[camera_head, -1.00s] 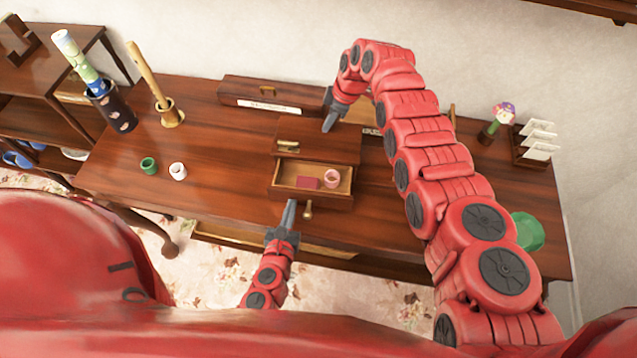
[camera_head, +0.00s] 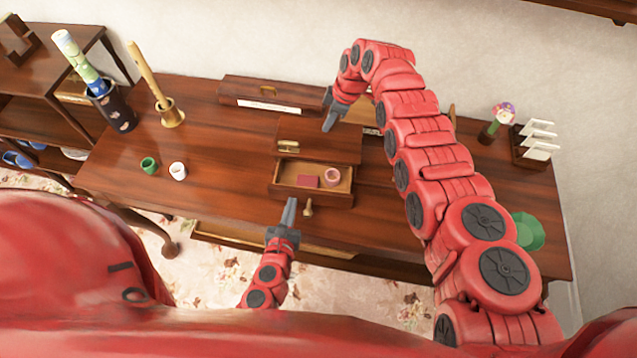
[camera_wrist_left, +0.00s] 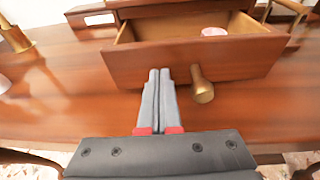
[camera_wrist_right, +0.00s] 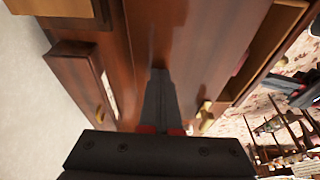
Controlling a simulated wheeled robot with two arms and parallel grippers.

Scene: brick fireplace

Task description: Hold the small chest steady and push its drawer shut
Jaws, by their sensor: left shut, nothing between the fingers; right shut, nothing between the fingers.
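The small chest (camera_head: 318,140) is dark wood and stands on the desk. Its drawer (camera_head: 311,194) is pulled out toward me and holds a red block (camera_head: 308,182) and a pink cup (camera_head: 332,176). The drawer front (camera_wrist_left: 190,60) has a brass knob (camera_wrist_left: 202,84). My left gripper (camera_head: 291,202) is shut and empty, in front of the drawer front, left of the knob; I cannot tell if it touches. My right gripper (camera_head: 328,128) is shut and empty at the chest's back edge; in its wrist view the fingertips (camera_wrist_right: 158,72) lie against or just over the wood.
A green cup (camera_head: 149,165) and a white cup (camera_head: 178,171) stand left on the desk (camera_head: 225,150). A long wooden box (camera_head: 270,93) lies behind the chest. A green plate (camera_head: 528,232) and a letter rack (camera_head: 533,143) are at the right.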

